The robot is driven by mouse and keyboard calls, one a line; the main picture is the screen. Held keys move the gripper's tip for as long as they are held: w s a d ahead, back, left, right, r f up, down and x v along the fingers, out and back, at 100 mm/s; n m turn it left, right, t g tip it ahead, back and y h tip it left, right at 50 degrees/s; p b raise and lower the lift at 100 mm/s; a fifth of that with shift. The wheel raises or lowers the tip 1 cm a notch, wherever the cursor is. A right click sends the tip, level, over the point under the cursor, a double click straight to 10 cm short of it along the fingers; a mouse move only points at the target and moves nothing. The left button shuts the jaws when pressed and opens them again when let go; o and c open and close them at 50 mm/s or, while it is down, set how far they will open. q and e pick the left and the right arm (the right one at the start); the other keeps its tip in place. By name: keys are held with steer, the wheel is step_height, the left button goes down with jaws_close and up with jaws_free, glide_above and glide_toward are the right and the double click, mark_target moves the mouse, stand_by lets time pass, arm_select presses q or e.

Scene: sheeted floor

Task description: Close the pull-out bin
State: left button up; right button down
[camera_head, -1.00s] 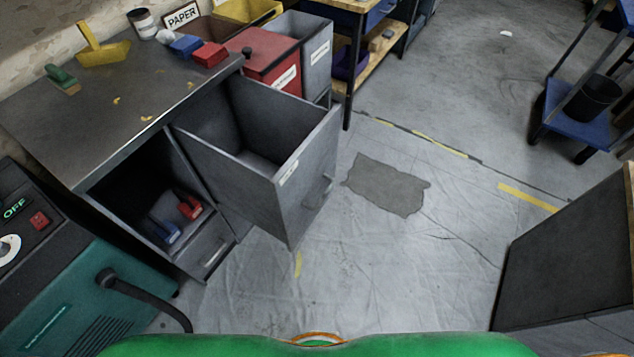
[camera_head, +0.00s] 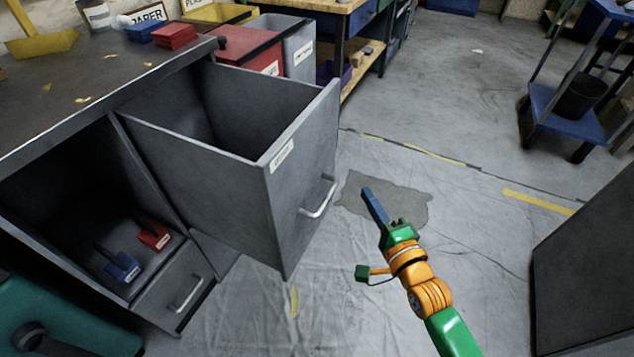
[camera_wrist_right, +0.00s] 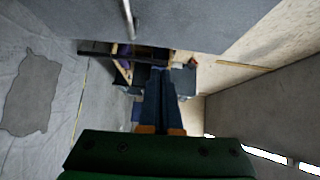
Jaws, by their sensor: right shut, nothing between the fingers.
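The grey pull-out bin (camera_head: 235,160) is out from under the workbench, its open top empty as far as I see. Its front panel (camera_head: 308,180) carries a small label and a metal bar handle (camera_head: 318,199). My right gripper (camera_head: 369,197) is shut and empty, in front of and apart from the panel, to the right of the handle. In the right wrist view its blue fingers (camera_wrist_right: 159,95) are together, and the bin's front panel (camera_wrist_right: 200,20) with its handle (camera_wrist_right: 129,20) shows at the top. My left gripper is not in view.
The workbench (camera_head: 70,95) has an open compartment with a red and a blue object inside. A red bin (camera_head: 255,50) stands behind the pull-out bin. A blue trolley (camera_head: 565,115) stands at the right rear, a dark cabinet (camera_head: 585,260) at right. The floor between is clear.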

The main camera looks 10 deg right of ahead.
steer(key=w+r, duration=0.1)
steer(key=w, duration=0.1)
steer(key=b, duration=0.2)
glide_toward(328, 148)
steer(key=w+d, duration=0.3)
steer(key=w+a, duration=0.2)
steer(key=a, duration=0.1)
steer(key=shift+w+f, duration=0.15)
steer(key=shift+w, duration=0.05)
steer(key=shift+w+a, duration=0.2)
steer(key=shift+a, duration=0.2)
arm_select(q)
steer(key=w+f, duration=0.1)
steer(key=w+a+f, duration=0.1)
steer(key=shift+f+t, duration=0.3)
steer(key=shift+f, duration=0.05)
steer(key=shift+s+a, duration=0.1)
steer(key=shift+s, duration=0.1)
arm_select(e)
steer(key=shift+w+a, duration=0.1)
